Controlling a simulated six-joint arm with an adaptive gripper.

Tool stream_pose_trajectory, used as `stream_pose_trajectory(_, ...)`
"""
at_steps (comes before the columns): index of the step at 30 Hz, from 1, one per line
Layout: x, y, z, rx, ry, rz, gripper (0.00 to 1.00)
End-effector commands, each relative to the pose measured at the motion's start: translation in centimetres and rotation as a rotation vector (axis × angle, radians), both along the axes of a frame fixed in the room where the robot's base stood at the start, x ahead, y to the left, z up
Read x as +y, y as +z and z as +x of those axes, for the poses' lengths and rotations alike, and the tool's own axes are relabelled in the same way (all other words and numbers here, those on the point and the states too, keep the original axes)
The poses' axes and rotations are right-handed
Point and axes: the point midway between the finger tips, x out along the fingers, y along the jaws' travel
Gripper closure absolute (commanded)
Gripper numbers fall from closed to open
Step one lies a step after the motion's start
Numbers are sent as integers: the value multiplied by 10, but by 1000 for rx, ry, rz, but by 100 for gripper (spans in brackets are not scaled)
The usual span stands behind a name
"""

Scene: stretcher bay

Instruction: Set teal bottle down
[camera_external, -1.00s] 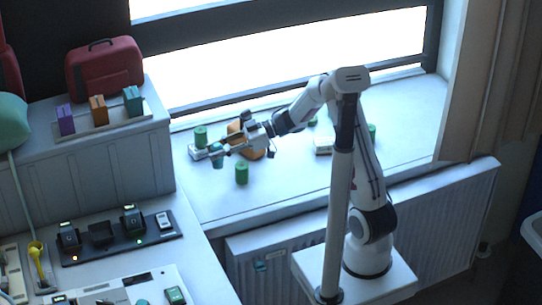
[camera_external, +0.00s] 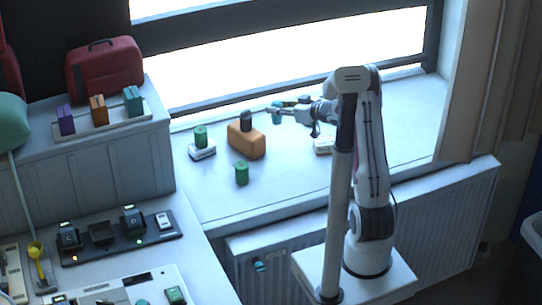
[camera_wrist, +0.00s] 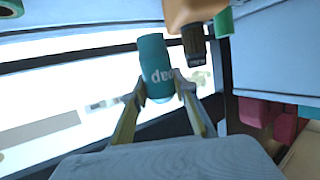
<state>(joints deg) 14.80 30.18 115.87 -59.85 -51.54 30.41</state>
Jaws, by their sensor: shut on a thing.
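The teal bottle (camera_wrist: 154,66) with white lettering is between the two fingers of my gripper (camera_wrist: 158,92) in the wrist view, and the fingers are shut on it. In the outside view, the teal bottle (camera_external: 276,114) shows small at the left end of my gripper (camera_external: 287,110), over the window-side part of the sill (camera_external: 300,185). I cannot tell whether its base touches the sill.
A green cylinder (camera_external: 200,137) is on a white block (camera_external: 202,152); another green cylinder (camera_external: 242,173) stands nearer the front. Another white block (camera_external: 323,146) lies by my arm. The front sill is mostly clear.

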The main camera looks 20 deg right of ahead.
Motion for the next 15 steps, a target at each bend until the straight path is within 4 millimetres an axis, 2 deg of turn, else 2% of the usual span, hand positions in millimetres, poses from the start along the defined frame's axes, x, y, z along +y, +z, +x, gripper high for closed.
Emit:
stream_pose_trajectory(6, -24, -5, 12, 0, -104, 0, 99)
stream_pose_trajectory(15, -34, -11, 15, -1, -139, 0, 99)
